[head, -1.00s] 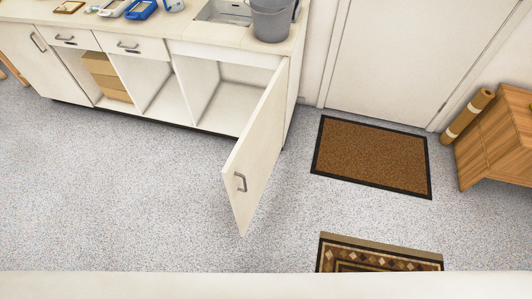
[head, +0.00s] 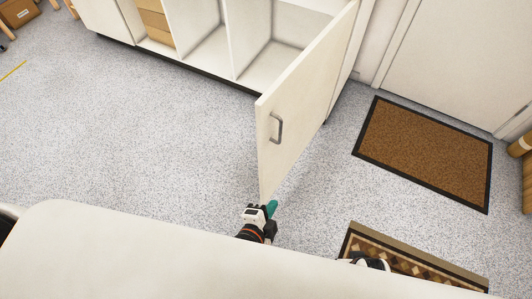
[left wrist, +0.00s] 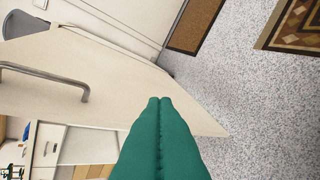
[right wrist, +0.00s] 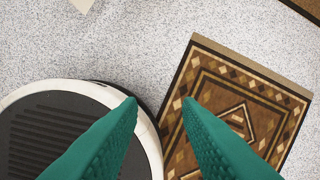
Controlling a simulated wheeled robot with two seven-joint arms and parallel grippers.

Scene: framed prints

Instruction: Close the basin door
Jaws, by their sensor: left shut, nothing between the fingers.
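The basin door (head: 300,105) is a cream cabinet door standing wide open, with a grey bar handle (head: 276,128). In the head view my left gripper (head: 271,208) is just below the door's near lower corner. In the left wrist view the door (left wrist: 120,75) and handle (left wrist: 60,80) lie beyond its green fingertips (left wrist: 160,100), which are together and empty. I cannot tell whether they touch the door. My right gripper (right wrist: 160,101) is open and empty above the floor, with its fingers well apart.
The open cabinet (head: 275,60) stands behind the door. A brown doormat (head: 425,150) and a patterned rug (head: 410,265) lie to the right. Speckled floor (head: 130,130) at left is clear. The left wrist view also shows a grey bucket (left wrist: 25,22).

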